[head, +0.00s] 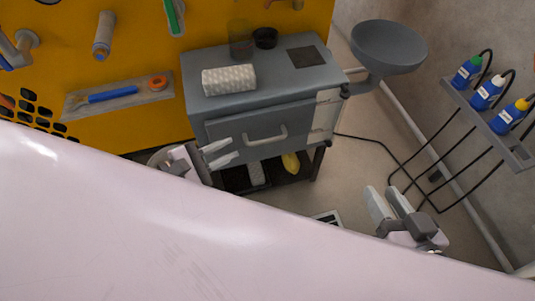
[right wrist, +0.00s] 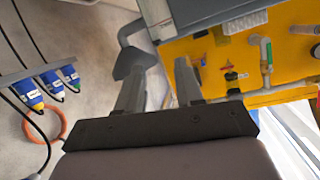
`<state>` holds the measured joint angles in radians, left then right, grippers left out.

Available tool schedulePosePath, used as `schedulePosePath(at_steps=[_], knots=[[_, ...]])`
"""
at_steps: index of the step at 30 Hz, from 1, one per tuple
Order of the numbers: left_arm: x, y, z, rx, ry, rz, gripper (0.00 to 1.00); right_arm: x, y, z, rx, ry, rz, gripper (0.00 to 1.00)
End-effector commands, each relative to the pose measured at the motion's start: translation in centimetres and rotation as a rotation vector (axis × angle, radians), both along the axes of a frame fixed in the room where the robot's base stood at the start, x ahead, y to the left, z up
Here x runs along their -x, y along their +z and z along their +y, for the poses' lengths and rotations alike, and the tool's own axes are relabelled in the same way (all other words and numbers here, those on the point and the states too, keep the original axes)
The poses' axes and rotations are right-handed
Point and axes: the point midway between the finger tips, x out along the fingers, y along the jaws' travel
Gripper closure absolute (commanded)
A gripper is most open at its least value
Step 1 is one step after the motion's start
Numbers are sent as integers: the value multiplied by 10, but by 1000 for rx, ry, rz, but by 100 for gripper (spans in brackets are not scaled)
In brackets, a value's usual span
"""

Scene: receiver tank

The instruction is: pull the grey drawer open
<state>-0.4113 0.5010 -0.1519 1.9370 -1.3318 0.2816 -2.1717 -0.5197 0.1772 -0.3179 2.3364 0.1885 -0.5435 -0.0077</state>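The grey drawer (head: 285,124) is in the front of a grey cabinet (head: 215,104) and looks shut in the head view. Its light curved handle (head: 265,135) is at the middle of its front. My left gripper (head: 222,153) is just left of the handle and lower in the picture, its two fingers apart and nothing between them. Whether it touches the drawer front I cannot tell. My right gripper (head: 387,200) is at the lower right, away from the cabinet, open and empty. Its spread fingers also show in the right wrist view (right wrist: 160,85).
A white patterned roll (head: 229,79), a dark cup (head: 265,38) and a dark pad (head: 308,56) are on the cabinet. A grey bowl (head: 389,47) stands off its right side. Blue bottles (head: 487,93) sit in a rack at right. A pale pink surface (head: 150,220) fills the foreground.

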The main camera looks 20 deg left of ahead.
Motion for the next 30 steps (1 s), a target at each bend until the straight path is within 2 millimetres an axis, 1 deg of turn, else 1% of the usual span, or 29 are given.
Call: schedulePosePath(at_steps=[1, 3, 7, 13, 17, 30], knots=[[-1, -16, 0, -78, -32, -41, 77, 0, -10, 2, -6, 6, -8, 64], [-1, -22, 0, -165, -66, -86, 77, 0, -12, 4, -14, 12, -14, 64], [-1, -28, -1, -252, -102, -131, 77, 1, -11, 6, -21, 19, -18, 64], [-11, -29, -8, -267, -107, -140, 77, 0, -8, 7, -29, 21, -10, 64], [-26, -31, -18, -265, -107, -141, 77, 0, -8, 9, -38, 24, 3, 64], [-80, -49, -59, -262, -105, -138, 77, 0, -10, 11, -48, 27, 15, 64]])
